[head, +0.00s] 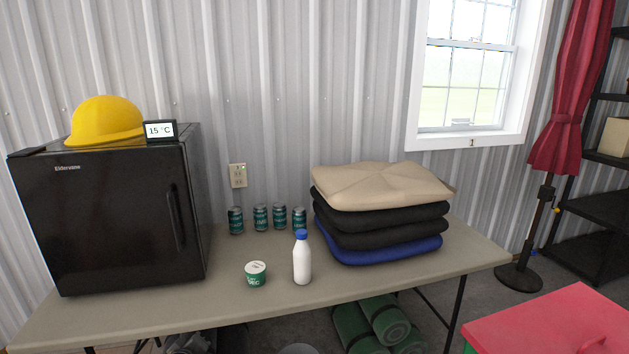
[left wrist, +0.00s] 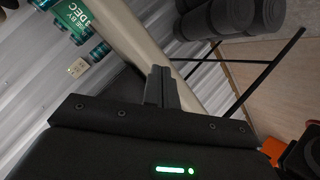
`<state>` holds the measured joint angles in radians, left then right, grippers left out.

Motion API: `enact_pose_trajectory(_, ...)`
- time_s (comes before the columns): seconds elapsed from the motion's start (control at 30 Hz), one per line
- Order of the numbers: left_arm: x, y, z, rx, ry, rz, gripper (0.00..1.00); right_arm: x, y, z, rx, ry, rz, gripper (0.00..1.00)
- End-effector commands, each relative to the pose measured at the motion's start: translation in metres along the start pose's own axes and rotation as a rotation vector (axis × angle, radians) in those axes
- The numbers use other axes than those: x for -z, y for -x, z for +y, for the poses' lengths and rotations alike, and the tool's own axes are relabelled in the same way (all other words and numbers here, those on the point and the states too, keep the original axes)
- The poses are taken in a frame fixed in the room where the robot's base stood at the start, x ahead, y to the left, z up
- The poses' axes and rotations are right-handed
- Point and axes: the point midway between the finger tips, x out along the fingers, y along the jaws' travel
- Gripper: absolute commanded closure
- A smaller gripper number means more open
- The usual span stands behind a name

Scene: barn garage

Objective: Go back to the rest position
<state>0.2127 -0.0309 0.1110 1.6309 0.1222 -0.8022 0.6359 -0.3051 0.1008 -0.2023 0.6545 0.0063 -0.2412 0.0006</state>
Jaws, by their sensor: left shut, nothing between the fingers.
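My left gripper (left wrist: 160,80) shows in the left wrist view, with its two fingers together and nothing between them. It is near the table's edge in that view, apart from the things on the table. Neither gripper shows in the head view. The table (head: 120,318) carries a black mini fridge (head: 115,215), a white bottle with a blue cap (head: 302,262), a small green and white tub (head: 256,275) and several teal cans (head: 261,218). The fridge door is shut.
A stack of folded cushions (head: 383,215) stands on the table's right. A yellow hard hat (head: 104,120) and a temperature display (head: 160,131) sit on the fridge. Green rolls (head: 375,322) lie under the table.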

Motion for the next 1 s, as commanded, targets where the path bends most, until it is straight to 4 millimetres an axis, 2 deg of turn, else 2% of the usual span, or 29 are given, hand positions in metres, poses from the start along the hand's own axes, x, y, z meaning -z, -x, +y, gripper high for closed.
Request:
enact_pose_trajectory(0.03, -0.026, 0.026, -0.025, 0.034, -0.103, -0.061, 1.0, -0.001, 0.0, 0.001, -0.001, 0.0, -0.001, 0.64)
enact_pose_trajectory(0.1, -0.059, 0.063, -0.053, 0.07, -0.255, -0.157, 1.0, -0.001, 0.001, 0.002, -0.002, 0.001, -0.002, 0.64)
enact_pose_trajectory(0.2, -0.099, 0.119, -0.084, 0.101, -0.446, -0.292, 1.0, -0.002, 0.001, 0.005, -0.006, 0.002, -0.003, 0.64)
enact_pose_trajectory(0.3, -0.126, 0.165, -0.104, 0.114, -0.584, -0.399, 1.0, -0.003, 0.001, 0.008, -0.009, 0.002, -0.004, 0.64)
enact_pose_trajectory(0.5, -0.156, 0.233, -0.128, 0.115, -0.767, -0.551, 1.0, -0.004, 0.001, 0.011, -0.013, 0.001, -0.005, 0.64)
enact_pose_trajectory(0.9, -0.183, 0.335, -0.154, 0.082, -1.0, -0.768, 1.0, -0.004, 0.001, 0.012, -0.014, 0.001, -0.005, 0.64)
enact_pose_trajectory(1.0, -0.196, 0.314, -0.163, 0.089, -0.996, -0.773, 1.0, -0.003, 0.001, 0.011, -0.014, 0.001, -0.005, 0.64)
